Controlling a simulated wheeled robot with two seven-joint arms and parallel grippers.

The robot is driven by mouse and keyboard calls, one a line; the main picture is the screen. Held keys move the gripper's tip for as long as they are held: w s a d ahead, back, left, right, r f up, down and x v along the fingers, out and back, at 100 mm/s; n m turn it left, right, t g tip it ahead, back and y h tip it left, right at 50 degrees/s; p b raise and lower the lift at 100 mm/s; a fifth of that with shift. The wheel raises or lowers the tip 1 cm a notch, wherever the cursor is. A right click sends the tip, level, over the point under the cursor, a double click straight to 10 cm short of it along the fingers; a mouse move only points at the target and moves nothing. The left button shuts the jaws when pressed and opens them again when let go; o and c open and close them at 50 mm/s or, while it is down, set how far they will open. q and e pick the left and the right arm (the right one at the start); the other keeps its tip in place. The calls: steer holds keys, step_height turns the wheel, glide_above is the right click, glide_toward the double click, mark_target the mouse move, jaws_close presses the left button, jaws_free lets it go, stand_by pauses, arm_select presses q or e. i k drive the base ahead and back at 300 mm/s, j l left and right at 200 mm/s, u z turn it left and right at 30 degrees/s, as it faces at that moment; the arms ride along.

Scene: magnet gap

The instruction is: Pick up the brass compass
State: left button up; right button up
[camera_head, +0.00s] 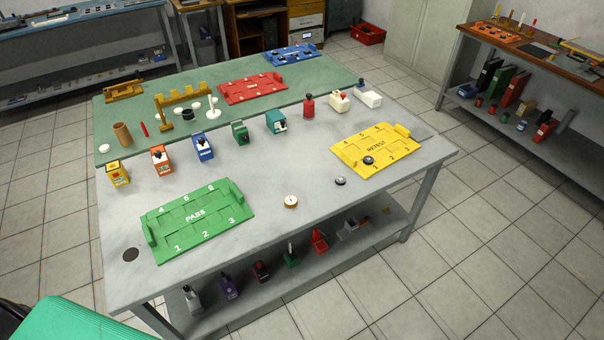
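The brass compass (291,201) is a small round brass-rimmed disc with a pale face. It lies flat on the grey tabletop (290,240), right of the green PASS tray (197,219) and near the table's front edge. A small dark and silver round item (340,181) lies to its right, apart from it. Neither of my grippers shows in the head view.
A yellow RETEST tray (376,149) holding a dark round piece (368,160) stands at the right. Several small coloured devices, including a blue one (203,147), stand in a row behind. The tabletop around the compass is clear.

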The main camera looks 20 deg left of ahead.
mark_target(291, 201)
steer(key=i+l+u, duration=0.1)
steer(key=l, duration=0.25)
steer(key=i+l+u, duration=0.1)
steer(key=i+l, duration=0.15)
steer(key=i+l+u, duration=0.15)
steer(key=l, duration=0.3)
steer(key=i+l+u, duration=0.1)
steer(key=l, duration=0.25)
steer(key=i, duration=0.1)
